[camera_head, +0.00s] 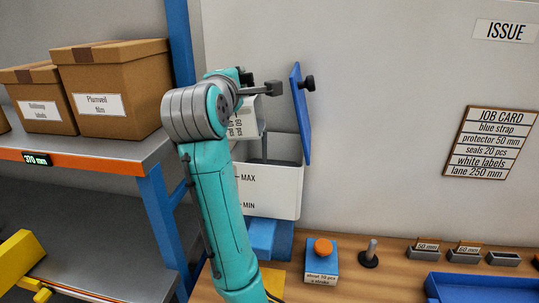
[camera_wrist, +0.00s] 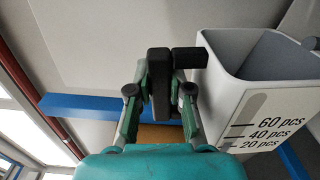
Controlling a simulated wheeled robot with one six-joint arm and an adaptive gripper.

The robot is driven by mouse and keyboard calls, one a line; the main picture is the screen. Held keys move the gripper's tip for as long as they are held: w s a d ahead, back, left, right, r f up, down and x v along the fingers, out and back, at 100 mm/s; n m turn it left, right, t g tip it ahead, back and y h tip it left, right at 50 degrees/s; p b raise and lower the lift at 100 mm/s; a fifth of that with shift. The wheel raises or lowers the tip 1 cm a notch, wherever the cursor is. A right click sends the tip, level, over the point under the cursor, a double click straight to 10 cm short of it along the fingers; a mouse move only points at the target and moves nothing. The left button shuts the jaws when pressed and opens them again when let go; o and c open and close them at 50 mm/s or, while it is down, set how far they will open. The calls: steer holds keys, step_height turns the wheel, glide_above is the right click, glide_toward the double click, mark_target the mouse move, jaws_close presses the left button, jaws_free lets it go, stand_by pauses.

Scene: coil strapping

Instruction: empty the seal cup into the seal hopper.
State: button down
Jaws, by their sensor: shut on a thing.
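The seal cup (camera_wrist: 232,105) is a pale, square-sided cup marked 20, 40 and 60 pcs. In the wrist view its mouth and grey inner walls show, but its bottom is hidden and no seals are visible. My gripper (camera_wrist: 160,88) is shut on the cup's dark handle (camera_wrist: 190,58). In the head view the cup (camera_head: 246,122) is partly behind my wrist, above the hopper, and its markings run sideways, so it looks tilted. The white seal hopper (camera_head: 270,195) has MAX and MIN marks. Its blue lid (camera_head: 301,115) with a black knob stands open at the right.
A steel shelf (camera_head: 95,150) with cardboard boxes (camera_head: 115,90) stands close on the left, with a blue post (camera_head: 178,45). On the wooden bench are a blue box with an orange button (camera_head: 322,247), a dark peg (camera_head: 370,255), small labelled bins (camera_head: 428,253) and a blue tray (camera_head: 480,288).

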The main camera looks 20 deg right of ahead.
steer(key=shift+m, duration=0.8)
steer(key=shift+s+d+r, duration=0.15)
steer(key=shift+d+r, duration=0.1)
steer(key=shift+r, duration=0.75)
steer(key=shift+s+d+r, duration=0.15)
steer(key=shift+d+r, duration=0.05)
steer(key=shift+r, duration=0.75)
steer(key=shift+s+d+r, duration=0.15)
steer(key=shift+d+r, duration=0.1)
steer(key=shift+r, duration=0.75)
steer(key=shift+d+r, duration=0.1)
steer(key=shift+s+d+r+m, duration=0.5)
steer(key=shift+d+r+m, duration=0.2)
steer(key=shift+r+m, duration=0.1)
steer(key=shift+s+d+m, duration=0.55)
steer(key=shift+d+m, duration=0.3)
steer(key=shift+m, duration=0.05)
steer(key=shift+s+d+f+m, duration=0.2)
steer(key=shift+d+f+m, duration=0.1)
steer(key=shift+f, duration=0.25)
steer(key=shift+s+d+f, duration=0.1)
steer(key=shift+f, duration=0.2)
steer(key=shift+s+d+r+m, duration=0.35)
steer(key=shift+d+m, duration=0.1)
steer(key=shift+m, duration=0.1)
steer(key=shift+s+d+r+m, duration=0.2)
steer(key=shift+d+r+m, duration=0.15)
steer(key=shift+d+m, duration=0.15)
